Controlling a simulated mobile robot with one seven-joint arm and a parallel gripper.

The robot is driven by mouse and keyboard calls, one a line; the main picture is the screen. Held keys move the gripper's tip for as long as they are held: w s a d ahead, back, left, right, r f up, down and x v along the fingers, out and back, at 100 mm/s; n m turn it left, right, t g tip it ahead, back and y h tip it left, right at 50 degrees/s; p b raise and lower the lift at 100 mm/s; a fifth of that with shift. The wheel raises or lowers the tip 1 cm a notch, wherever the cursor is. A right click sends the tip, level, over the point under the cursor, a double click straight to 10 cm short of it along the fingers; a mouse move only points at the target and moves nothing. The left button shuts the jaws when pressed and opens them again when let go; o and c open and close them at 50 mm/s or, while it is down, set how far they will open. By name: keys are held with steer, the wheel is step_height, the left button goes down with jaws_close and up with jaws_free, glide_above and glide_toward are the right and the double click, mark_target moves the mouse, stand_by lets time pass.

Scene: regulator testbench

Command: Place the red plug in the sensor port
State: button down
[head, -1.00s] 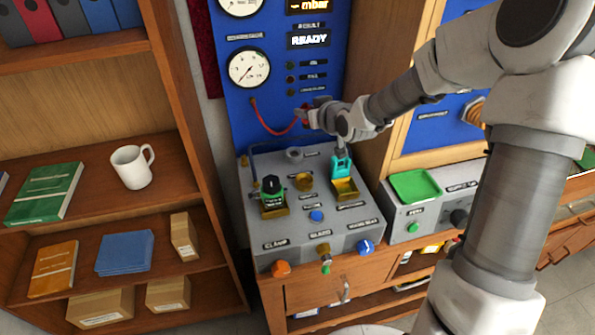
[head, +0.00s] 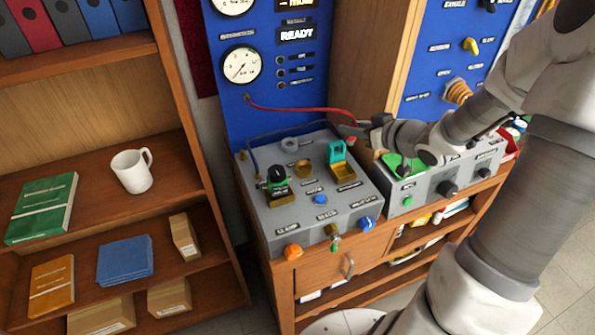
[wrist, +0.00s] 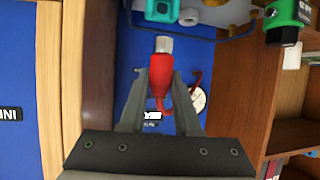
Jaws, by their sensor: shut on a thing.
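My gripper (wrist: 160,88) is shut on the red plug (wrist: 161,72), which has a pale metal tip pointing up in the wrist view. In the head view my gripper (head: 366,133) is above the back right of the grey test box (head: 255,215), with a bit of red plug (head: 351,139) showing. A red hose (head: 300,108) runs from the blue panel to the plug. A grey ring-shaped fitting (head: 290,144) stands at the back of the box, apart from the plug. The labels are too small to read, so I cannot tell which fitting is the sensor port.
A teal clamp (head: 336,152) stands on the box near my gripper, with a green and black fixture (head: 277,180) to its left. A brass ring (head: 304,167) lies between them. A second grey box (head: 425,187) with knobs stands to the right. A wooden shelf (head: 185,100) is at left.

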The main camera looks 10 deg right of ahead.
steer(key=shift+s+a+f, duration=0.1)
steer(key=shift+a+f, duration=0.15)
steer(key=w+a+f+b, duration=0.1)
steer(key=a+f, duration=0.1)
steer(key=a, duration=0.1)
steer(key=w+a+f+b, duration=0.1)
steer(key=a+f, duration=0.1)
steer(key=a, duration=0.2)
steer(key=w+a+f+b, duration=0.1)
steer(key=a+f, duration=0.1)
steer(key=a, duration=0.1)
steer(key=shift+w+a+f, duration=0.15)
steer(key=shift+w+f, duration=0.1)
steer(key=shift+w, duration=0.15)
steer(key=shift+f+b, duration=0.4)
steer(key=shift+f, duration=1.6)
steer(key=shift+f+b, duration=0.3)
steer(key=c, duration=0.6)
jaws_free()
steer(key=shift+r, duration=0.1)
steer(key=shift+r, duration=0.1)
